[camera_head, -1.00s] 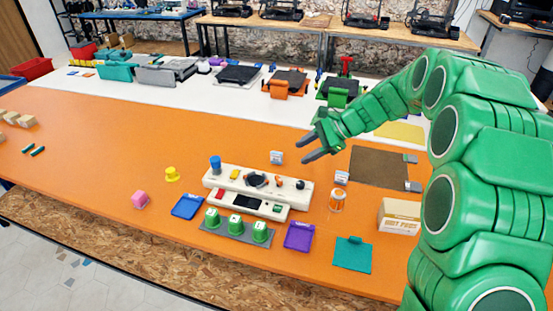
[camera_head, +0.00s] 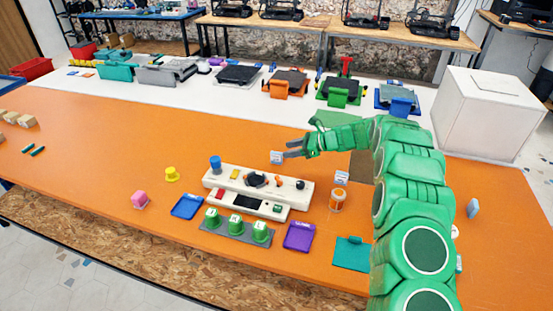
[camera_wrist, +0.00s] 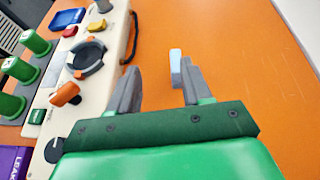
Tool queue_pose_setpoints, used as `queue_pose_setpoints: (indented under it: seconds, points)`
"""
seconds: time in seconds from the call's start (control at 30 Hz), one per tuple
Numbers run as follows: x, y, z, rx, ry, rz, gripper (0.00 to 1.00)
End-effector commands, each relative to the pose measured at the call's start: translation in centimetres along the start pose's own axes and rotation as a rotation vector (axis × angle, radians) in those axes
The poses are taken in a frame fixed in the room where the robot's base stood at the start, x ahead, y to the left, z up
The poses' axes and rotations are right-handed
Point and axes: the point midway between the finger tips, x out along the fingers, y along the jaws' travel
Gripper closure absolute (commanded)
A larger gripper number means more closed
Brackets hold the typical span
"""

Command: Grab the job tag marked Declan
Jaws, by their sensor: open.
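Several small upright tags with pale faces stand on the orange table. One tag (camera_head: 276,157) is just behind the white control console, another tag (camera_head: 341,177) is right of it, and a third (camera_head: 473,208) is at far right. Their lettering is too small to read, so I cannot tell which says Declan. My gripper (camera_head: 293,150) is open at the first tag's right side. In the wrist view, a pale blue-white tag (camera_wrist: 176,68) shows edge-on between the open fingers of my gripper (camera_wrist: 157,80), nearer the right finger. I cannot tell whether it touches.
The white console (camera_head: 258,190) with knobs lies close to my gripper. A large white box (camera_head: 490,112) is at right.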

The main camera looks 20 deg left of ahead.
Motion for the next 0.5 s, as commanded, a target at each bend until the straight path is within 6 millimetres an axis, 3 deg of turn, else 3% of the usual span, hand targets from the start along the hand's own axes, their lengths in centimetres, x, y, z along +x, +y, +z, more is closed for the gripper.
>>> queue_pose_setpoints:
  seconds: [0.2,0.5]
  points:
    - [1.6,-1.4,-2.0,0.063,-0.032,-0.023,0.51]
    - [3.1,-1.8,-2.6,0.082,-0.041,-0.028,0.51]
